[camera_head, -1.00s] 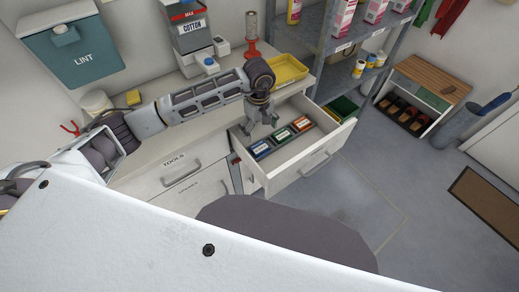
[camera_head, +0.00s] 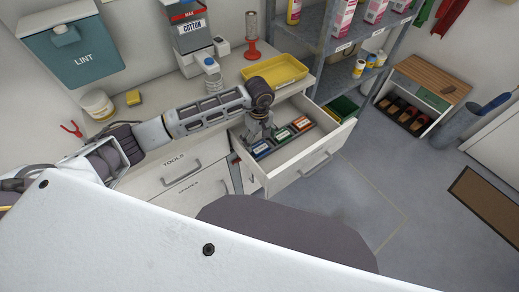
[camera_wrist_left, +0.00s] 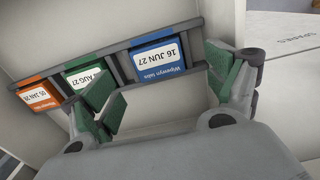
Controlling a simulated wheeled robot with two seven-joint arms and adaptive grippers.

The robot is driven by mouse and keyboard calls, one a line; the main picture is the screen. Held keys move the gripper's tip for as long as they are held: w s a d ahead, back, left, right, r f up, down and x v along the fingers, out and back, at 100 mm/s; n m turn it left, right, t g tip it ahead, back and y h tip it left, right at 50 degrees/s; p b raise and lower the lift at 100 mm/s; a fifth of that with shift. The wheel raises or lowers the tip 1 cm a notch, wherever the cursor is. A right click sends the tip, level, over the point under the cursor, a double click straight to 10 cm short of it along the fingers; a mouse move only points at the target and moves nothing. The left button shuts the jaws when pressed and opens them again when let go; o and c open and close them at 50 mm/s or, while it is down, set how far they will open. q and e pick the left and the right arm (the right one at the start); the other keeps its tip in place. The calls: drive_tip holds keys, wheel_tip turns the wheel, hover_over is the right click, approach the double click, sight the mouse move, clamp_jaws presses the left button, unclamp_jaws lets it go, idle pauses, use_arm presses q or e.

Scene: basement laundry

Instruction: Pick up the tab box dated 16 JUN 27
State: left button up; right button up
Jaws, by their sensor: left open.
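The blue tab box dated 16 JUN 27 (camera_wrist_left: 158,56) sits at one end of a row in the open drawer (camera_head: 316,166). It also shows in the head view (camera_head: 262,151). In the wrist view a green box dated AUG 27 (camera_wrist_left: 84,74) and an orange box dated 05 JAN (camera_wrist_left: 40,95) stand left of it. My left gripper (camera_wrist_left: 162,88) is open and empty, its green-padded fingers spread. The blue box shows between and beyond them, apart from the pads as far as I can tell. In the head view the left gripper (camera_head: 257,138) hangs over the drawer near the blue box.
A yellow tray (camera_head: 275,72) lies on the counter behind the drawer. A bottle with a blue cap (camera_head: 212,72) and a white tub (camera_head: 97,104) stand on the counter. Grey shelving (camera_head: 340,50) rises behind the drawer's right end.

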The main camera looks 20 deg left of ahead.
sight(260, 147)
use_arm(q)
drive_tip(key=shift+w+f, duration=0.15)
drive_tip(key=shift+f, duration=2.35)
drive_tip(key=c, duration=1.1)
